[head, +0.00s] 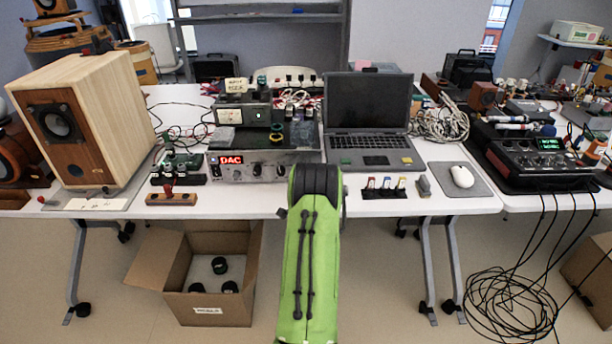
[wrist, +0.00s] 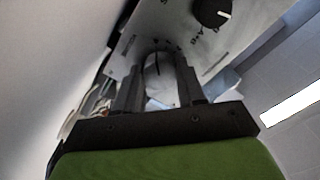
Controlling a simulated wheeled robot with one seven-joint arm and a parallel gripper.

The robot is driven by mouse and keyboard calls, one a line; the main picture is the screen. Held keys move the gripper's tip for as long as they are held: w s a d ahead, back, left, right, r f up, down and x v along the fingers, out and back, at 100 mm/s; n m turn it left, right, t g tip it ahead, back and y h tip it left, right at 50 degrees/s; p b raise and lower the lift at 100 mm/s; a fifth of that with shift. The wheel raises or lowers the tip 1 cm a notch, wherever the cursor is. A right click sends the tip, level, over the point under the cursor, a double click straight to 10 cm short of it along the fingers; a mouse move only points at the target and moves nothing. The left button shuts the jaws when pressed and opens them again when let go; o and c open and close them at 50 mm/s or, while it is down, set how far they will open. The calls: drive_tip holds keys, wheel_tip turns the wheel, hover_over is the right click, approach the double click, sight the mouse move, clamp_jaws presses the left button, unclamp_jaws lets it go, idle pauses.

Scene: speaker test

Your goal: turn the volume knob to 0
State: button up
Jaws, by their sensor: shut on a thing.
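A grey device (head: 240,172) with a red "DAC" display (head: 230,160) and small knobs on its front stands on the table, left of the laptop. In the wrist view its pale front panel (wrist: 140,30) is close and tilted. My gripper (wrist: 159,64) has a finger on each side of a silver knob (wrist: 159,84) with a dark pointer line, and is shut on it. A black knob (wrist: 212,13) with a white mark is apart, up and right of it. In the head view my green arm hides the gripper.
An open laptop (head: 368,115) stands right of the device. A wooden speaker (head: 95,120) stands at the left. Small toggles (head: 384,188) lie near the table's front edge. An open cardboard box (head: 205,300) is on the floor, below the table (head: 440,205).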

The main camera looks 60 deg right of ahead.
drive_tip(key=o, duration=1)
drive_tip(key=shift+o, duration=0.2)
drive_tip(key=v, duration=0.6)
drive_tip(key=shift+a+f, duration=0.3)
drive_tip(key=shift+f, duration=0.05)
drive_tip(key=p+v, duration=0.3)
drive_tip(key=v, duration=0.6)
drive_tip(key=shift+r, duration=0.3)
drive_tip(key=shift+s+a, duration=0.1)
drive_tip(key=shift+s, duration=0.05)
